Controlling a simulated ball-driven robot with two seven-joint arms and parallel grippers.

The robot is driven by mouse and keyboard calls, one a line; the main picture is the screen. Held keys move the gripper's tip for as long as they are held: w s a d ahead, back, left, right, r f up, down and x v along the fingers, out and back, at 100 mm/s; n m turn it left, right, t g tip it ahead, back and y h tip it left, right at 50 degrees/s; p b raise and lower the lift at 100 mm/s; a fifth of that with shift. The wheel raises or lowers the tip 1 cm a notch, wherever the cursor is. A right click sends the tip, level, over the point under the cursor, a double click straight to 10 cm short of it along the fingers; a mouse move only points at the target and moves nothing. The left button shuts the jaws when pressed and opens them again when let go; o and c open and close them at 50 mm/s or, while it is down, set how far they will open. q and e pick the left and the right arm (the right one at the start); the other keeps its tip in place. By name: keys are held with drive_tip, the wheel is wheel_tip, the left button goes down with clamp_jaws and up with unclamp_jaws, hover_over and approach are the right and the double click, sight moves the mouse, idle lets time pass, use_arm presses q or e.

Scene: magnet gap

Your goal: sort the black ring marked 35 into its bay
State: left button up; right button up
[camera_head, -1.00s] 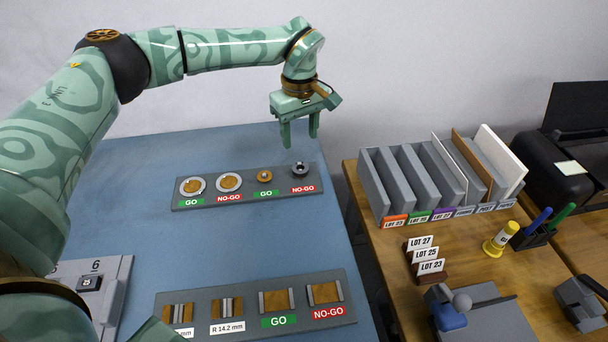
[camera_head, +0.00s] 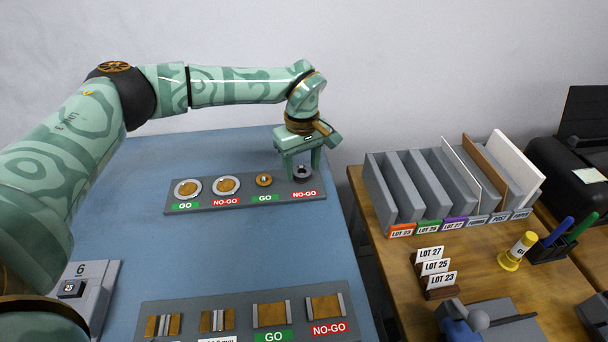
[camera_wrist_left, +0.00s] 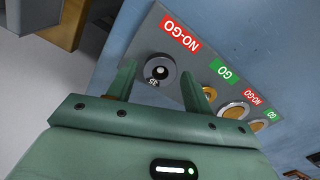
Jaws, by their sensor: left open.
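The black ring (camera_head: 302,173) sits at the right end of the far grey gauge board (camera_head: 245,200), behind a red NO-GO label. In the left wrist view the dark ring (camera_wrist_left: 160,71) shows the number 35 on its face and a pale centre. My left gripper (camera_head: 303,169) is over that end of the board, pointing down, its fingers at either side of the ring. In the left wrist view the open jaws (camera_wrist_left: 157,84) are apart, with the ring showing between them. I cannot tell whether a finger touches it. My right gripper is out of view.
Two silver-rimmed discs (camera_head: 227,186) and a small brass-coloured ring (camera_head: 264,180) sit left of the black ring. A second gauge board (camera_head: 195,303) lies nearer. A wooden desk with grey lot bays (camera_head: 405,195) stands right, across a gap. The blue table's middle is clear.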

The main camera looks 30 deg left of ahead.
use_arm(q)
drive_tip(key=c, duration=0.8)
drive_tip(key=shift+r+p, duration=1.9)
drive_tip(key=shift+r, duration=0.65)
drive_tip(key=shift+f, duration=0.1)
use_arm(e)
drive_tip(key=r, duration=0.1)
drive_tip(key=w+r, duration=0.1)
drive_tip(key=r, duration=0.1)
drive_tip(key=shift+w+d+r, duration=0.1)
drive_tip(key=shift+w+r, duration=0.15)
use_arm(q)
drive_tip(key=shift+d, duration=0.1)
